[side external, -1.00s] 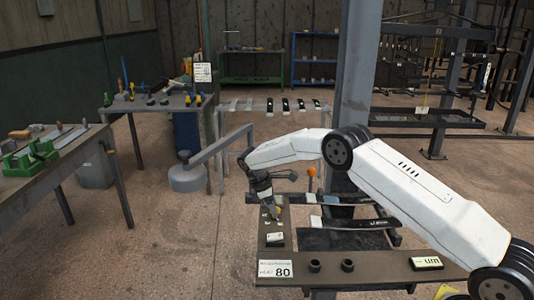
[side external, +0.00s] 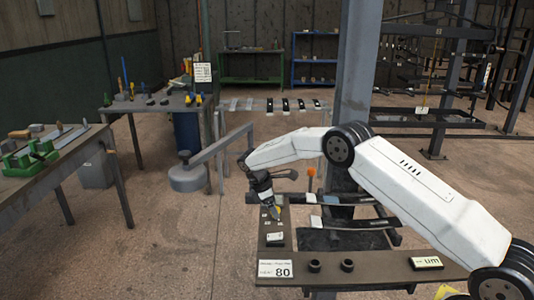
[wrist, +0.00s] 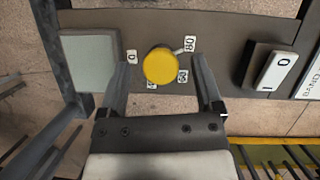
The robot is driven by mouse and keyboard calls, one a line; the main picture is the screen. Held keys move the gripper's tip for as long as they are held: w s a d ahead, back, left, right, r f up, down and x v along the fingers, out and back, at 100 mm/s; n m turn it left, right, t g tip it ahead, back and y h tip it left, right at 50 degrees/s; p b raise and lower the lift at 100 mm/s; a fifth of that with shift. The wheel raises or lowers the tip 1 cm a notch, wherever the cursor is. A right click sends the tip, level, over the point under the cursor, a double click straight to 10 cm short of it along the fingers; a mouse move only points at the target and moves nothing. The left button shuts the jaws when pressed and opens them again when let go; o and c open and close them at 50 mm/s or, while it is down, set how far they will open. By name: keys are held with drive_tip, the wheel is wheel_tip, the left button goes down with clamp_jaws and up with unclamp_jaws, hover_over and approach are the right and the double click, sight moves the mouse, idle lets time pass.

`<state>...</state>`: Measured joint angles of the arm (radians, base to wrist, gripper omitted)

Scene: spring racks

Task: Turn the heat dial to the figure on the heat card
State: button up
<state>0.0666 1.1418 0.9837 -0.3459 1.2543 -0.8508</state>
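The yellow heat dial (wrist: 159,66) sits on the dark panel in the wrist view, with figure labels around it. Its pale pointer (wrist: 178,52) points at the label 80 (wrist: 190,44). My gripper (wrist: 162,58) is open, a finger on either side of the dial, with gaps between fingers and dial. In the side view my gripper (side external: 272,207) is at the panel, and a bit of the yellow dial (side external: 279,212) shows beside it. The heat card (side external: 275,269) at the panel's front left corner reads 80; its smaller print is not legible.
A white rocker switch (wrist: 276,70) and a pale square plate (wrist: 90,60) flank the dial. Two dark round cups (side external: 347,265) and a label (side external: 426,262) are on the bench (side external: 385,265). A grey post (side external: 357,80) stands behind my arm.

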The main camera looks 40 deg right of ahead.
drive_tip(key=v, duration=0.7)
drive_tip(key=shift+r, duration=0.4)
drive_tip(key=shift+s+a+r, duration=0.1)
drive_tip(key=shift+a, duration=0.05)
idle(0.3)
drive_tip(key=s+a+m+t+y, duration=0.1)
drive_tip(key=s+a+m, duration=0.1)
drive_tip(key=s, duration=0.8)
drive_tip(key=s+a+r+m+t+y, duration=0.1)
drive_tip(key=s+m, duration=0.4)
drive_tip(key=s, duration=0.5)
drive_tip(key=s+a+m+t+y, duration=0.1)
drive_tip(key=s+a+m+t, duration=0.2)
drive_tip(key=s, duration=0.7)
drive_tip(key=shift+a+m+y, duration=0.3)
drive_tip(key=shift+a+y, duration=0.1)
drive_tip(key=shift+a, duration=0.05)
